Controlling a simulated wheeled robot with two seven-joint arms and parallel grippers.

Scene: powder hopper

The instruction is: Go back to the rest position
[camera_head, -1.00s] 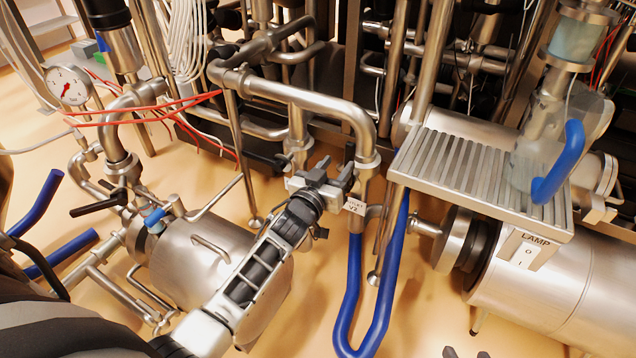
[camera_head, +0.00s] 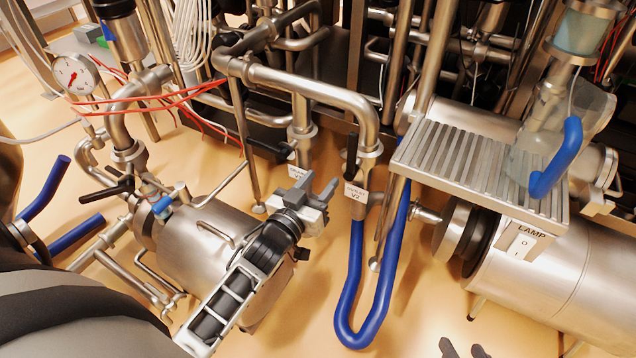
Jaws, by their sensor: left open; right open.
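My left gripper (camera_head: 316,195) is open and empty, with two grey fingers pointing up and to the right. It is in front of the pipes, left of the valve label V2 (camera_head: 355,192) and apart from it. A black valve handle (camera_head: 351,155) stands upright just above that label. A second label, V1 (camera_head: 298,173), shows partly behind the gripper. Only the dark fingertips of my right gripper (camera_head: 464,349) show at the bottom edge. They are spread apart with nothing between them.
A steel tank (camera_head: 200,245) lies beside my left arm. A blue hose (camera_head: 345,300) hangs in a U right of the gripper. A ribbed steel platform (camera_head: 470,165) and a large cylinder with a LAMP switch (camera_head: 522,245) are at right. Bare floor (camera_head: 410,310) shows between.

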